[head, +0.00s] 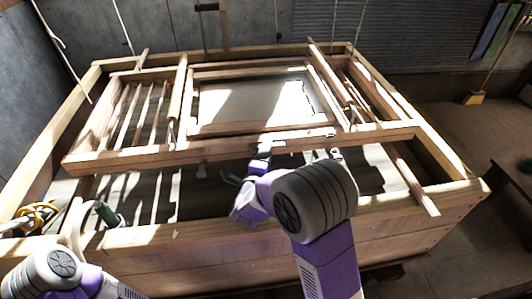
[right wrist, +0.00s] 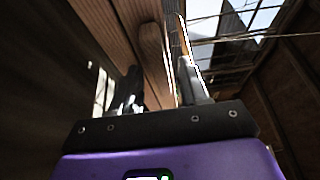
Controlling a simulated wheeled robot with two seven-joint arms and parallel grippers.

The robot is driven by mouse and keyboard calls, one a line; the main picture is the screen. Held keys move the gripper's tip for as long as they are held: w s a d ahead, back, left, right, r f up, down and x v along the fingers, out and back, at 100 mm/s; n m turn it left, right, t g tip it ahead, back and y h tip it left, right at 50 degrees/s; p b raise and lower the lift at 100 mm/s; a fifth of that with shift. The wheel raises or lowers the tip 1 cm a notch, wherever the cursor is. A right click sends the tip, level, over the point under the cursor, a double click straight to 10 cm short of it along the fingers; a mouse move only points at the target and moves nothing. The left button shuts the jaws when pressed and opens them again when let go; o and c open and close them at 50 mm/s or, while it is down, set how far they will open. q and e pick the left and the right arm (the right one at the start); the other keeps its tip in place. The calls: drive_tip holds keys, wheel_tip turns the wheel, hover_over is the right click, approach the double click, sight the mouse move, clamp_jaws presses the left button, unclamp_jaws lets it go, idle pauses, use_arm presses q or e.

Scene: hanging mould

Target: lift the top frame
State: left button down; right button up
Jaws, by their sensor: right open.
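A wooden mould with a pale screen (head: 250,102) sits over the vat, and a narrow wooden frame (head: 265,128) borders the screen. Which part of the stacked wood is the top frame is hard to tell. My right gripper (head: 258,167) is just below the long front bar (head: 150,157) in the head view, small and partly hidden by my own arm. In the right wrist view its two fingers (right wrist: 162,88) stand apart, with a wooden beam (right wrist: 148,45) beyond and between them; contact cannot be told.
A large wooden vat (head: 340,225) surrounds the mould. Slats and bright sun stripes lie at its left. Ropes (head: 123,25) hang from above. A yellow coil (head: 38,213) and a green object (head: 107,214) are at the left rim. Floor is open at the right.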

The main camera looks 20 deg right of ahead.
clamp_jaws()
idle(0.3)
